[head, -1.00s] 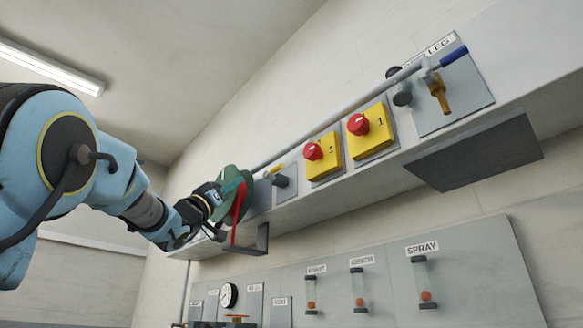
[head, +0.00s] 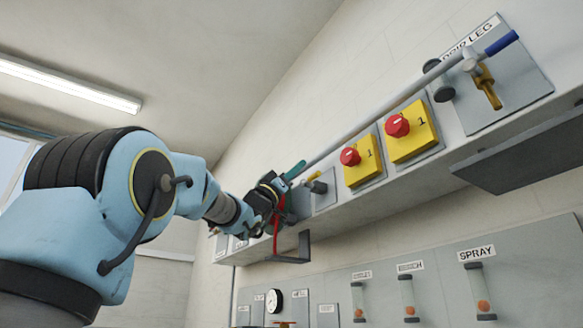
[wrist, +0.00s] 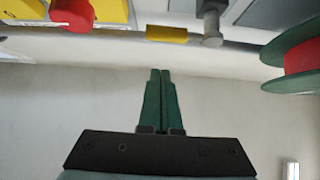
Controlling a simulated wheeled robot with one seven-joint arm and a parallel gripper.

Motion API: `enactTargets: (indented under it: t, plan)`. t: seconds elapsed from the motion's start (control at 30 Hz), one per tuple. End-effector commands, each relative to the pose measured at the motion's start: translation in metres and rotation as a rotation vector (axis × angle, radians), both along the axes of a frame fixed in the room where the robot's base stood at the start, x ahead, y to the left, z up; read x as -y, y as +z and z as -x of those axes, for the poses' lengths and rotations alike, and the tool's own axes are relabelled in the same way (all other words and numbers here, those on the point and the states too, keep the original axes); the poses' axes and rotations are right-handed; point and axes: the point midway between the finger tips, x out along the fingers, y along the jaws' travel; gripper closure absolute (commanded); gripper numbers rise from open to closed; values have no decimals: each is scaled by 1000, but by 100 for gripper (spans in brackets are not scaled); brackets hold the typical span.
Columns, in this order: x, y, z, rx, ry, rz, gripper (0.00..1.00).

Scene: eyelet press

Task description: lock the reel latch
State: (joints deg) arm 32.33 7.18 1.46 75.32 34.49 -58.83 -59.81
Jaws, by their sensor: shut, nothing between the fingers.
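The green reel (wrist: 296,62) with its red band is at the right edge of the wrist view. In the head view my wrist mostly hides it, and a red strip (head: 276,222) hangs there. Left of the reel in the wrist view are a grey peg (wrist: 212,26) and a yellow bar (wrist: 167,34), apparently the latch parts. In the head view a small yellow piece (head: 314,175) and dark block (head: 318,187) sit right of my gripper. My gripper (head: 300,167) is shut and empty; its green fingers (wrist: 160,73) point toward the panel, apart from peg and bar.
Two yellow boxes with red knobs (head: 349,156) (head: 397,126) lie to the right on the ledge. A long grey pipe (head: 385,112) runs above them to a blue-ended lever (head: 502,43). A dark bracket (head: 292,252) hangs under the ledge. Sight tubes (head: 408,297) are below.

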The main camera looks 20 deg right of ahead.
Motion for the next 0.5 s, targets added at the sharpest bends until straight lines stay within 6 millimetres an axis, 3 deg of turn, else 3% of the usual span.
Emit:
enactTargets:
  t: [0.03, 0.23, 0.5]
  plan:
    - [7, 14, -1, -1, -2, 0, 100]
    - [28, 38, -4, 0, -3, 0, 100]
    - [33, 3, -7, -3, 1, -2, 100]
